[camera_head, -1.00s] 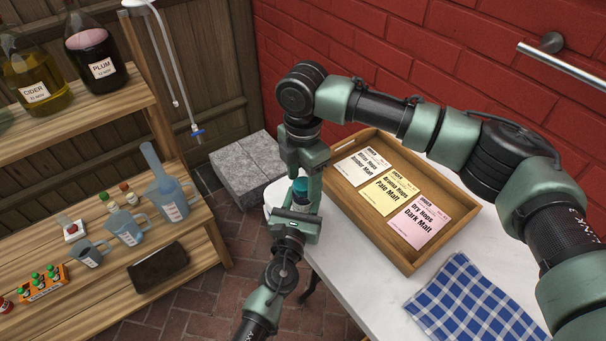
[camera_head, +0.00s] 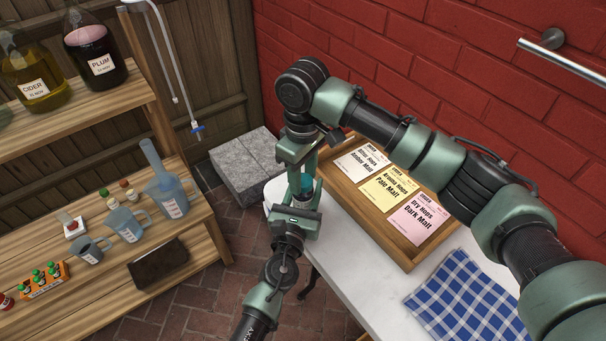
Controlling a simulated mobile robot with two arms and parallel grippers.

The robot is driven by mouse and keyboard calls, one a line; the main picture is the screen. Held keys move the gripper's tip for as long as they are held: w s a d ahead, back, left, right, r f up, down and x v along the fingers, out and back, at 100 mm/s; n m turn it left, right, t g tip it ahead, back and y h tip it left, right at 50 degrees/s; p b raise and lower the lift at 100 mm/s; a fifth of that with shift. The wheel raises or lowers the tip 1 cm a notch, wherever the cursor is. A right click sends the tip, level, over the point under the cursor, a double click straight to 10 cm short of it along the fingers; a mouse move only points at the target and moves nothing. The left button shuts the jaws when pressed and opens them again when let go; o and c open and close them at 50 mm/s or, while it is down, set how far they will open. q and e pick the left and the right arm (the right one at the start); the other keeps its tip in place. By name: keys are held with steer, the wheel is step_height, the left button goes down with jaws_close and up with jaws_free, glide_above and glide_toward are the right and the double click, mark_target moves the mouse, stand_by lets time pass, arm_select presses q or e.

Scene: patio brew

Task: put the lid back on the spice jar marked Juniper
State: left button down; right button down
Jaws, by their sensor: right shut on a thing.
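My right gripper (camera_head: 303,178) reaches in from the right and points down near the white table's far left corner. It is shut on a small teal piece (camera_head: 307,183), which looks like a lid. My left gripper (camera_head: 302,192) comes up from below and meets the right one at the same spot. Its fingers are beside the teal piece, and I cannot tell whether they are shut on a jar. A jar body and any Juniper label are hidden by the grippers.
The white table (camera_head: 345,290) holds a wooden tray (camera_head: 407,262) with three malt cards and a blue checked cloth (camera_head: 475,305). Grey blocks (camera_head: 245,165) stand behind.

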steer(key=m, duration=0.3)
steer(key=c, duration=0.8)
jaws_free()
steer(key=shift+o, duration=0.2)
steer(key=shift+r, duration=0.1)
step_height(320, 180, up, 12)
arm_select(q)
steer(key=c, duration=0.7)
jaws_free()
steer(key=shift+s, duration=0.1)
